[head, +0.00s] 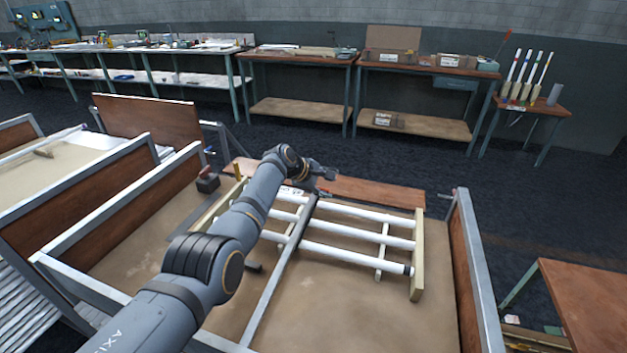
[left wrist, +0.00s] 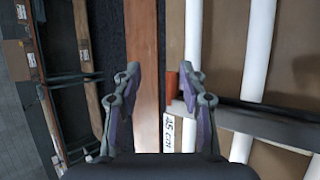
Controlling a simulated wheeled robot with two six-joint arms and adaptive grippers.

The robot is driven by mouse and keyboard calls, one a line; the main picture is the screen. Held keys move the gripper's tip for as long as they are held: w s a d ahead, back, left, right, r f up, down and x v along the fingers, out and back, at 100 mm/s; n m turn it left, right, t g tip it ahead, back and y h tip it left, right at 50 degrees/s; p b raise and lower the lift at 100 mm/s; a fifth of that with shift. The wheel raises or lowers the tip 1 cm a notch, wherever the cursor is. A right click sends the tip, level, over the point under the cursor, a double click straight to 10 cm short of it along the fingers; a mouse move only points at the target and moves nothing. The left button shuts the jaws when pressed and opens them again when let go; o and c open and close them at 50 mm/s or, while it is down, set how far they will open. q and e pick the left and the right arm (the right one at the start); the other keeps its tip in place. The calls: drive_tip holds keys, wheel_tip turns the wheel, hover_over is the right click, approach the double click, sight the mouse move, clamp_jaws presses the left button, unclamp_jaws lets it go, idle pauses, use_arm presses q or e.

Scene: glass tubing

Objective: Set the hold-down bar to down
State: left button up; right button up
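The hold-down bar (head: 300,226) is a dark grey bar crossing above the white glass tubes (head: 345,252) in the wooden rack (head: 417,255). It also shows in the left wrist view (left wrist: 258,122), running across the tubes, with a red part (left wrist: 171,84) near its end. I cannot tell whether the bar touches the tubes. My left gripper (head: 328,176) is at the bar's far end; in the left wrist view (left wrist: 160,78) its fingers are apart with nothing between them, the right finger close to the red part. My right gripper is not in view.
A label reading "45 cm" (left wrist: 172,131) is beside the bar's end. Wooden side boards with metal rails (head: 470,260) flank the work surface (head: 340,320). A small dark block (head: 208,183) stands left of the rack. Benches (head: 300,58) line the back wall.

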use_arm(q)
drive_tip(key=v, duration=1.1)
drive_tip(key=shift+s+a, duration=0.25)
drive_tip(key=shift+a, duration=0.05)
